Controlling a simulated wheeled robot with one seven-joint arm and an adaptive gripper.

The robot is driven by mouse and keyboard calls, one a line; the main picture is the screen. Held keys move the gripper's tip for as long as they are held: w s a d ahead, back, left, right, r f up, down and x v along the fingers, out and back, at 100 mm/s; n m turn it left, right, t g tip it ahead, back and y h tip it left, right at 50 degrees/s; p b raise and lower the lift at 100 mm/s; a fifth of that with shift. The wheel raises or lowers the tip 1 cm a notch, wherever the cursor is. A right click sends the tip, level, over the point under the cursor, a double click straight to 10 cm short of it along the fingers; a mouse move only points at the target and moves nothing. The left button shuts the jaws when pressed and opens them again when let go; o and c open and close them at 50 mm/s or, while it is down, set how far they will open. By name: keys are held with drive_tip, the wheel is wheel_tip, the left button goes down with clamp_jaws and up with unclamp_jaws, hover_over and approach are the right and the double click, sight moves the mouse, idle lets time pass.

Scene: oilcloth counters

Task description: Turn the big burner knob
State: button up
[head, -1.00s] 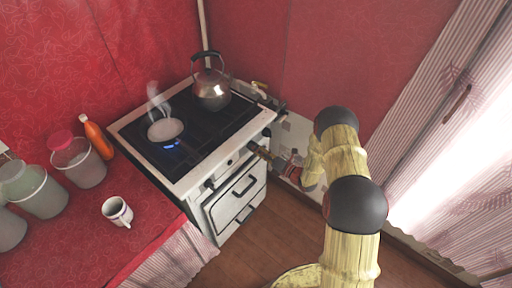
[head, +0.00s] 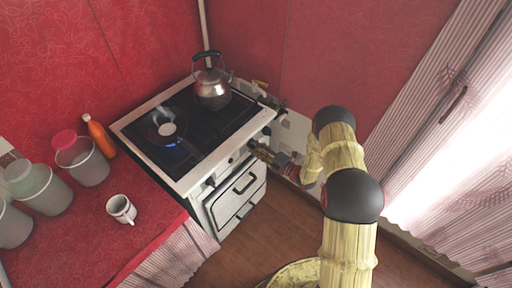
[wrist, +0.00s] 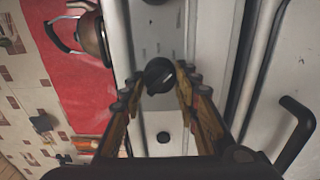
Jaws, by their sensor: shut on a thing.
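The big burner knob (wrist: 160,75) is black and round, on the white front panel of the stove (head: 190,180). In the wrist view it sits between the fingertips of my gripper (wrist: 158,82), which is shut on it. In the head view my gripper (head: 262,153) is at the stove's front edge, and the knob is too small and covered to make out there. A blue flame (head: 177,146) shows on the front left burner, beside a dark pan with a pale round patch (head: 166,129).
A metal kettle (head: 212,90) stands at the back of the stove. A smaller black knob (wrist: 162,137) and an oven handle (wrist: 297,120) are near my gripper. A mug (head: 121,208), an orange bottle (head: 99,137) and several jars stand on the red counter (head: 85,240).

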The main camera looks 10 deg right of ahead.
idle(0.4)
drive_tip(key=o, duration=1.2)
drive_tip(key=shift+c, duration=0.2)
